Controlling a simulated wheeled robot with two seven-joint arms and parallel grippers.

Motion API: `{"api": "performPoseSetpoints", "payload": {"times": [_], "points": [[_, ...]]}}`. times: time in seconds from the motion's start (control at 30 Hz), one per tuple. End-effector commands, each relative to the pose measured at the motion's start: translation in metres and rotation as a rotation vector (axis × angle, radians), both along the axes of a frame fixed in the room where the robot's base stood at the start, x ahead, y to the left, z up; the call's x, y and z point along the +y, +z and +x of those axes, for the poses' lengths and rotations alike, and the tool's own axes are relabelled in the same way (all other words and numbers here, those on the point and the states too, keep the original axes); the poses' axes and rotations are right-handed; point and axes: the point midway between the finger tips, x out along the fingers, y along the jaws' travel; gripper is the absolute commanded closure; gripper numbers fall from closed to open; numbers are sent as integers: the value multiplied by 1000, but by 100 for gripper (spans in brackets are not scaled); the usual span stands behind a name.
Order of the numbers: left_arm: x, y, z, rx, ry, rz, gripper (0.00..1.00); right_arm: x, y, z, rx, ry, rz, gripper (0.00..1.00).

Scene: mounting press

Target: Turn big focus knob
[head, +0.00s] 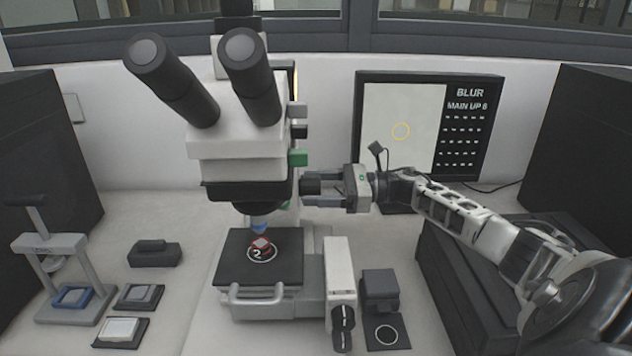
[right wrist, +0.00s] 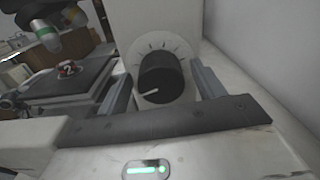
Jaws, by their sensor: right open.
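The microscope (head: 238,150) stands in the middle of the bench. Its big focus knob (head: 311,186) is black and sticks out from the right side of the column. In the right wrist view the knob (right wrist: 160,78) has a white pointer line at its lower left, in front of a pale dial with dark tick marks. My right gripper (head: 307,188) reaches in from the right. It is open, with one finger on each side of the knob; gaps show between knob and fingers in the wrist view. A red sample marked 2 (head: 261,246) sits on the black stage. My left gripper is out of view.
A grey hand press (head: 50,262) and several small blocks stand at left. A control box with black knobs (head: 342,290) stands front right of the stage. Black cases flank the bench.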

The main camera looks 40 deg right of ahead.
Motion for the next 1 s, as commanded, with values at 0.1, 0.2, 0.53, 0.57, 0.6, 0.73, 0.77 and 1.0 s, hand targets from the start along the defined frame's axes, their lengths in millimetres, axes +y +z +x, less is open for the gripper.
{"api": "performPoseSetpoints", "payload": {"times": [0.1,0.2,0.53,0.57,0.6,0.73,0.77,1.0], "points": [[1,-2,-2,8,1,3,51,2,0,3,-1,-1,-1,32],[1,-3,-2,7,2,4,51,2,0,3,1,-1,-1,32],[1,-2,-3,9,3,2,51,2,0,2,0,-1,0,77],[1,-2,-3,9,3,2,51,2,0,2,0,-1,0,77],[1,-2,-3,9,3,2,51,2,0,2,0,-1,0,77],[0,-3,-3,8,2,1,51,2,-1,2,8,0,6,77],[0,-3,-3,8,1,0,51,2,-1,2,12,0,9,77],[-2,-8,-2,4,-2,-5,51,2,-2,2,86,0,71,77]]}}
